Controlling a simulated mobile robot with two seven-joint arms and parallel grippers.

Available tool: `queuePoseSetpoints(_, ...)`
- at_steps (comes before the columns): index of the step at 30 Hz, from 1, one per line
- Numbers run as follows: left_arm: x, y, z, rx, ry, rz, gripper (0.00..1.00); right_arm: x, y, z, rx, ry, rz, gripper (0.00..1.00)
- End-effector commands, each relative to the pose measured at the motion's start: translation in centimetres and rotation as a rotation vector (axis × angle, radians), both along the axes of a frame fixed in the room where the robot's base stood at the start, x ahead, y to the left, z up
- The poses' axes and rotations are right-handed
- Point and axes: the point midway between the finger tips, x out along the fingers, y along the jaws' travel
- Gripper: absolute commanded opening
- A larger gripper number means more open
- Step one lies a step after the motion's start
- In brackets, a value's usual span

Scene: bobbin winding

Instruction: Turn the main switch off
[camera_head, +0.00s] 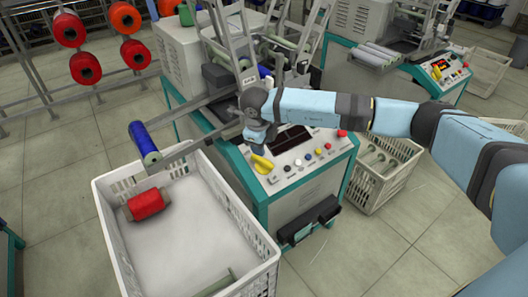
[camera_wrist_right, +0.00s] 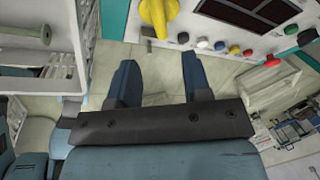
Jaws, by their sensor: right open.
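The main switch appears to be the yellow rotary handle (camera_head: 262,164) at the left end of the winding machine's control panel (camera_head: 296,159). In the right wrist view the yellow handle (camera_wrist_right: 157,16) shows at the top, cut off by the frame edge. My right gripper (camera_wrist_right: 161,68) is open, with nothing between its fingers. The handle lies ahead of the gap between the fingertips, apart from them in that picture. In the head view my right wrist is just above and behind the handle, and its fingers are hard to make out. My left gripper is not in view.
The panel also has several coloured buttons, a red button (camera_head: 342,133) and a dark display. A white crate (camera_head: 268,262) with a red bobbin (camera_head: 146,204) stands left of the machine. A blue bobbin (camera_head: 142,138) is above that crate's far edge. Another crate (camera_head: 385,190) stands right.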

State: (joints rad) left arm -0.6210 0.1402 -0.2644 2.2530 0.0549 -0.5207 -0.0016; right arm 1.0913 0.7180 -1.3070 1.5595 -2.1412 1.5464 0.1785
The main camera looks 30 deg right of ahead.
Motion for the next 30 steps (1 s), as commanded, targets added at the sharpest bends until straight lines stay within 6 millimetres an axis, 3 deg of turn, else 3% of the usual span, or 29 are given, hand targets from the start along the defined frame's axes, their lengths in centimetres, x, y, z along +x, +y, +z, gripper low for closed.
queuePoseSetpoints(3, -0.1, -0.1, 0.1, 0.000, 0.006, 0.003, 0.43, -0.2, 0.3, 2.1, 0.000, -0.002, -0.001, 0.45)
queuePoseSetpoints(7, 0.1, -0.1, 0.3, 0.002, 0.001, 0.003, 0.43, -0.4, 0.6, 3.2, 0.002, 0.000, -0.001, 0.45)
queuePoseSetpoints(25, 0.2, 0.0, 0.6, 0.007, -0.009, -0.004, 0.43, -0.5, 0.8, 3.4, 0.005, 0.002, 0.001, 0.45)
queuePoseSetpoints(28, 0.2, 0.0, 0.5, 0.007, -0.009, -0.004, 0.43, -1.3, 2.3, 2.4, 0.059, 0.020, 0.020, 0.45)
queuePoseSetpoints(30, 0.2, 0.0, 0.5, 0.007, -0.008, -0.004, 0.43, -2.6, 4.9, 1.1, 0.151, 0.048, 0.049, 0.45)
